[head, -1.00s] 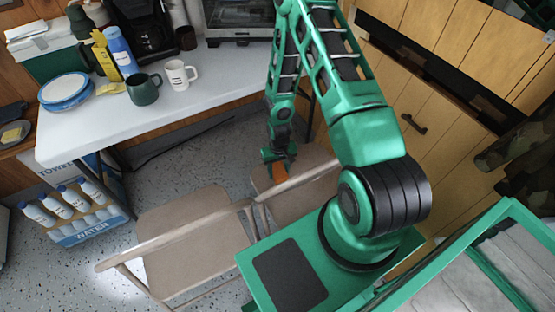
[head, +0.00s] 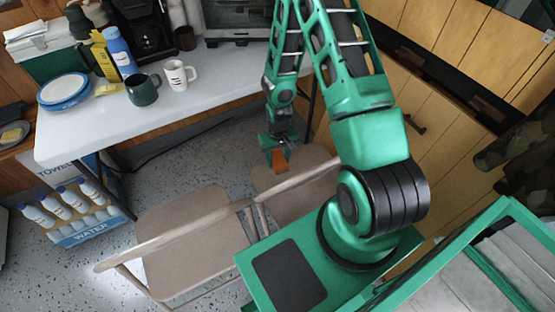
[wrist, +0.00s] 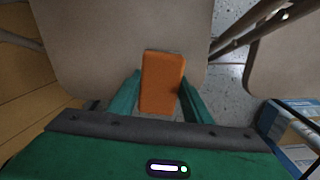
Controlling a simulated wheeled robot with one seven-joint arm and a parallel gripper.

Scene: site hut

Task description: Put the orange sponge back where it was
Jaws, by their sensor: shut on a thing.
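The orange sponge (head: 280,160) is a small block held in my gripper (head: 276,147), over the seat of the right-hand folding chair (head: 297,183). In the wrist view the sponge (wrist: 162,82) stands out between the two green fingers of my gripper (wrist: 160,95), which are shut on its sides. The beige chair seat (wrist: 100,40) lies beyond it. I cannot tell whether the sponge touches the seat.
A second folding chair (head: 190,235) stands to the left. The white table (head: 160,112) behind holds a green mug (head: 144,90), a white mug (head: 178,75), plates (head: 65,90) and a blue bottle (head: 119,50). Wooden cabinets (head: 425,130) stand at the right. A water pack (head: 75,212) is under the table.

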